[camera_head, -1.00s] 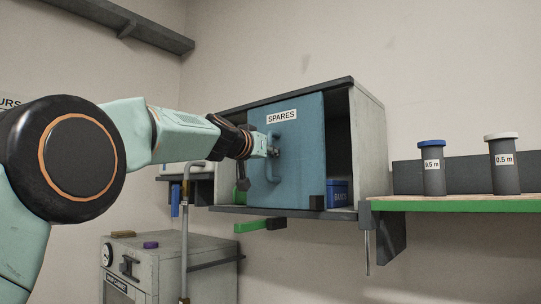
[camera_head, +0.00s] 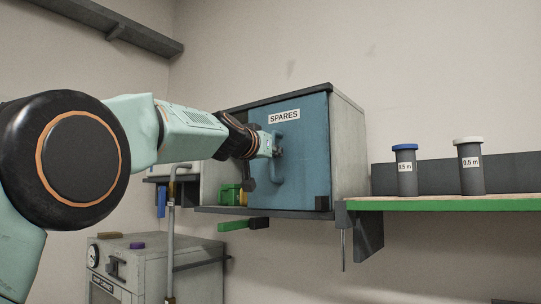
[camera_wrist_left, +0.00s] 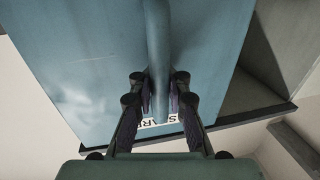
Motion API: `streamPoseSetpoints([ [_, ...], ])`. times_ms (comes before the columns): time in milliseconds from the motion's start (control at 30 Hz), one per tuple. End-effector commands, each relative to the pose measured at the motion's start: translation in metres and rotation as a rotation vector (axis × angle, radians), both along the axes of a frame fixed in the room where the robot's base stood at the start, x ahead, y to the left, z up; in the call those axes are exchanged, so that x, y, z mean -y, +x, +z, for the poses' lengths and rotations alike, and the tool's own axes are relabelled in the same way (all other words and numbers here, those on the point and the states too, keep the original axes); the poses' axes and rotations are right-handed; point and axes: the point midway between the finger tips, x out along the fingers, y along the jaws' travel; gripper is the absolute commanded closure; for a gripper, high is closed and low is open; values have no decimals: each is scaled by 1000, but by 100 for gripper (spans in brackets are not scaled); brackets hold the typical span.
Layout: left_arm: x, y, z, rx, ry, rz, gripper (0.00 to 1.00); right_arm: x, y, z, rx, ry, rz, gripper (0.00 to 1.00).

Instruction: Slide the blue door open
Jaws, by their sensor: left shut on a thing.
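The blue door (camera_head: 305,150), labelled SPARES, stands at the right part of the grey wall cabinet (camera_head: 349,145) and covers that side. The cabinet's left part is open. The door's upright blue handle (camera_head: 278,170) is near the door's left edge. My left gripper (camera_head: 274,145) reaches in from the left and is shut on the handle. In the left wrist view, the fingers (camera_wrist_left: 159,90) sit on both sides of the handle bar (camera_wrist_left: 157,40), with the blue door (camera_wrist_left: 85,60) behind. My arm hides part of the cabinet's left side. My right gripper is not in view.
A green thing (camera_head: 230,195) is inside the open left part. A green-and-dark bar (camera_head: 243,224) is below the cabinet. Two canisters, blue-capped (camera_head: 406,170) and white-capped (camera_head: 470,168), stand on a green-edged shelf (camera_head: 450,204) at right. A grey machine (camera_head: 150,268) stands lower left.

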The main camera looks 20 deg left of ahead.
Motion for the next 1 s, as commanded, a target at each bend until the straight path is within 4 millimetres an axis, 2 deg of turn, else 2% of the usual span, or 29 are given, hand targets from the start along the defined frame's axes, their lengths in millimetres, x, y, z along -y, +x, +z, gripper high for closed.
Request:
streamPoseSetpoints([
  [467,2,0,0,-1,0,0,100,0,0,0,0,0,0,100],
  [500,2,0,0,-1,0,0,85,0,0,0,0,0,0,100],
  [767,3,-1,0,0,0,0,63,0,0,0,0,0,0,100],
  [800,3,-1,0,0,0,0,61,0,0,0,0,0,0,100],
  [1000,3,-1,0,-1,0,0,61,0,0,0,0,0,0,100],
])
